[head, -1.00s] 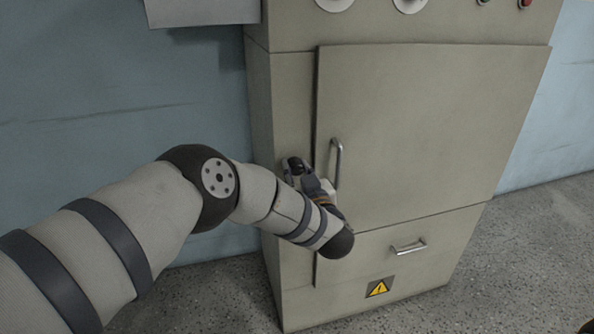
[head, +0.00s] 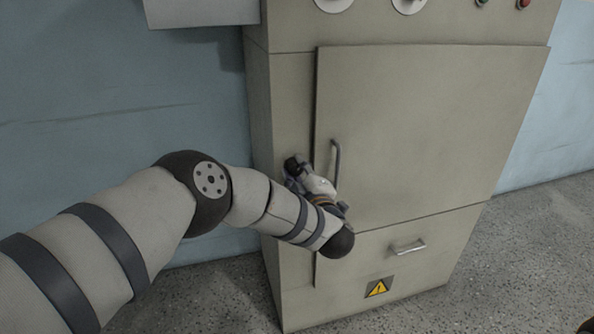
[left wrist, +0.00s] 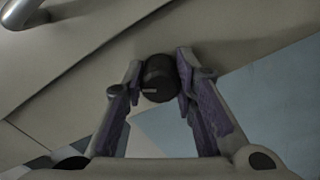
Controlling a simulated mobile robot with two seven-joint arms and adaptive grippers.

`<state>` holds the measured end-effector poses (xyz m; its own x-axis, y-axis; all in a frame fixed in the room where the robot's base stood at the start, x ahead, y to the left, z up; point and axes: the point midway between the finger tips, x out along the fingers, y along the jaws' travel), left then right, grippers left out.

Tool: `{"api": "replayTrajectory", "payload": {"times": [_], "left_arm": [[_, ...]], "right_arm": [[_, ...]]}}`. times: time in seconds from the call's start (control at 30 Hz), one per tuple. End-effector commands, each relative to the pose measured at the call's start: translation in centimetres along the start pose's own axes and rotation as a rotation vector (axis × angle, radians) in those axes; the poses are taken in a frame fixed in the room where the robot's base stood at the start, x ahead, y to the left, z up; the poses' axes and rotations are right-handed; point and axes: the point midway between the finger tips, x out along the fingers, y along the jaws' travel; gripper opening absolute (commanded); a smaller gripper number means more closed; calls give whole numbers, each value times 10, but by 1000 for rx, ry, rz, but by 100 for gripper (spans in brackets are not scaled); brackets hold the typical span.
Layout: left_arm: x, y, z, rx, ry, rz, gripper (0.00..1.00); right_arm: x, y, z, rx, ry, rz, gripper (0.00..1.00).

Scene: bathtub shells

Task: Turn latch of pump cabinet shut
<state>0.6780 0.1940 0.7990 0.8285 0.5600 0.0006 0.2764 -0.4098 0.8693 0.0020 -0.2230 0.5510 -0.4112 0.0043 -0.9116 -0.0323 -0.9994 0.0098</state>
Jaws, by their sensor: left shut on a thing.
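The pump cabinet (head: 430,140) is a beige metal box with its large door lying against the front. The latch is a dark round knob (left wrist: 158,78) at the door's left edge; it also shows in the head view (head: 292,164). My left gripper (left wrist: 160,84) is shut on the latch, with one purple-padded finger on each side of it. In the head view my left gripper (head: 296,172) sits just left of the door's vertical handle (head: 336,160), and its wrist hides part of the door edge. My right gripper is not in view.
A drawer handle (head: 407,247) and a yellow warning sign (head: 377,288) are on the lower front. Dials and buttons line the top. A blue wall (head: 120,110) stands behind, and the speckled floor (head: 520,260) is clear at right.

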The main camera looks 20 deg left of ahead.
Motion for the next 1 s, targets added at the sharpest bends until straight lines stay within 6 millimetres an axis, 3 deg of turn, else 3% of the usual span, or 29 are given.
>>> {"api": "replayTrajectory", "payload": {"times": [0.5, 1.0], "left_arm": [[0, 0, 1, -398, -3, -2, 0], [-1, 1, 1, -531, -3, -2, 0]], "right_arm": [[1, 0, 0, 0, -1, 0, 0], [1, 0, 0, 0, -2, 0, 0]]}}
